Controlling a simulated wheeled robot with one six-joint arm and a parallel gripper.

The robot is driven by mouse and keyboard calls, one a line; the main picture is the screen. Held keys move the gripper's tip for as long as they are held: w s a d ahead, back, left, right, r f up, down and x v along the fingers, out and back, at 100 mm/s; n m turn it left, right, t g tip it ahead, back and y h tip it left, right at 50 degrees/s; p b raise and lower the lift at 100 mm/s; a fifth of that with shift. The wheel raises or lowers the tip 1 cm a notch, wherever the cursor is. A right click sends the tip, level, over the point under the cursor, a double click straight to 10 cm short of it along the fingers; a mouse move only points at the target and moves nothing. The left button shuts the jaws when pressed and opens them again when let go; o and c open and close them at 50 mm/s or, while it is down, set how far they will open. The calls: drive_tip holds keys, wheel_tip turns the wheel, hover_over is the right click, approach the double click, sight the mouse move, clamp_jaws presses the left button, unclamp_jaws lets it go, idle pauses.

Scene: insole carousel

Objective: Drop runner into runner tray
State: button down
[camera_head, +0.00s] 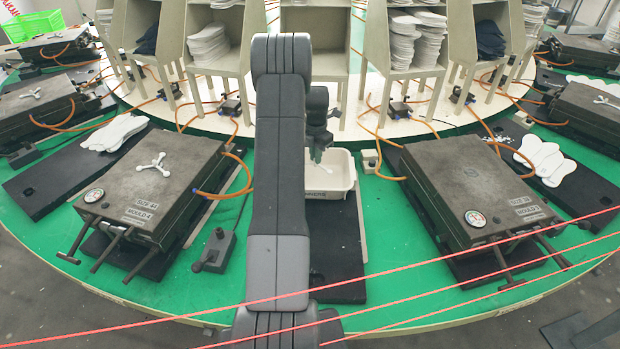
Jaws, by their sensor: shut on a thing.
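My gripper (318,147) points down above the back left part of the white runner tray (343,186). It is shut on a small white runner (319,158), which hangs over the tray's opening. The runner is small in view, and its gap to the tray floor cannot be judged. The tray has a "RUNNERS" label on its front wall and stands on a black board. My arm hides the tray's left side. Another white three-armed runner (154,166) lies on the closed left mould (150,190).
A second closed mould (470,180) stands to the right. Shelves with stacked white insoles (405,40) rise behind. A black control box (215,247) with a lever is left of my arm. Orange hoses cross the green carousel. Red lines cross the foreground.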

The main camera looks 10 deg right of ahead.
drive_tip(key=c, duration=1.4)
unclamp_jaws()
drive_tip(key=shift+r, duration=0.1)
wheel_tip(320, 180, up, 14)
drive_tip(key=shift+f+b, duration=0.15)
drive_tip(key=shift+b, duration=1.05)
drive_tip(key=shift+f, duration=0.1)
wheel_tip(320, 180, down, 13)
drive_tip(key=shift+r+p, duration=0.1)
drive_tip(key=shift+p, duration=1.15)
drive_tip(key=shift+r+p, duration=0.1)
drive_tip(key=shift+p, duration=0.25)
drive_tip(key=shift+r+p, duration=0.55)
drive_tip(key=shift+r, duration=1)
